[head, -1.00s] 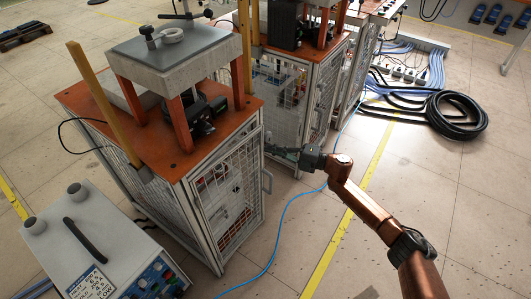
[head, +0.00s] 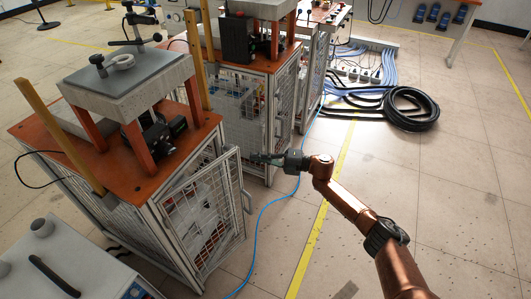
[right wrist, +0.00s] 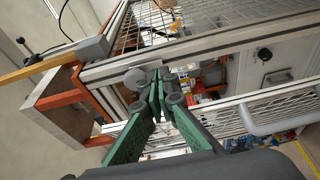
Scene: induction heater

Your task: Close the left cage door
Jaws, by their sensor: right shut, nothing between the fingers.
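The left cage door (head: 212,222) is a wire-mesh panel in a grey frame on the front of the nearest orange-topped cabinet (head: 185,108). It stands ajar, its far edge with the handle (head: 247,203) swung out from the cabinet corner. In the right wrist view the door's handle (right wrist: 275,120) is at lower right, with a gap to the cabinet's frame rail (right wrist: 225,48). My right gripper (head: 256,157) is shut and empty beside the door's upper free corner. Its green fingers (right wrist: 160,88) show close to the frame; contact cannot be told. My left gripper is not in view.
A grey power unit (head: 60,265) stands at lower left. A second cabinet (head: 250,105) is behind the first. A blue cable (head: 262,210) runs over the floor below my right arm. A black hose coil (head: 410,108) lies at right; the floor at lower right is clear.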

